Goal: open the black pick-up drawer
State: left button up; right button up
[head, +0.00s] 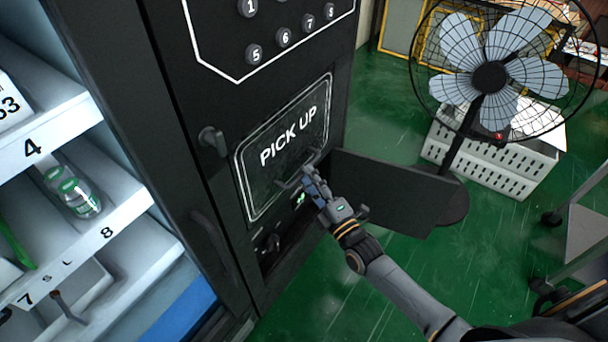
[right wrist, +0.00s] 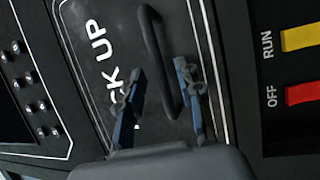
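The black pick-up drawer (head: 262,180) is a dark panel lettered "PICK UP" with a white outline, low on the front of the machine. It looks shut. Its dark bar handle (right wrist: 152,40) stands out from the panel. My right gripper (head: 308,182) is at the handle, near the panel's lower right. In the right wrist view, the right gripper's two fingers (right wrist: 160,88) are apart, with part of the handle between them. Whether either finger touches the bar cannot be told. My left gripper is not in view.
A yellow RUN switch (right wrist: 300,37) and a red OFF switch (right wrist: 303,92) are beside the drawer. A dark flat panel (head: 395,190) juts out right of my gripper. A fan (head: 490,77) and white crate (head: 495,160) stand farther right. Shelves (head: 120,205) are left.

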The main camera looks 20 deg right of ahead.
jog(key=shift+b+x, duration=0.35)
jog(key=shift+x, duration=1.15)
grip_shut()
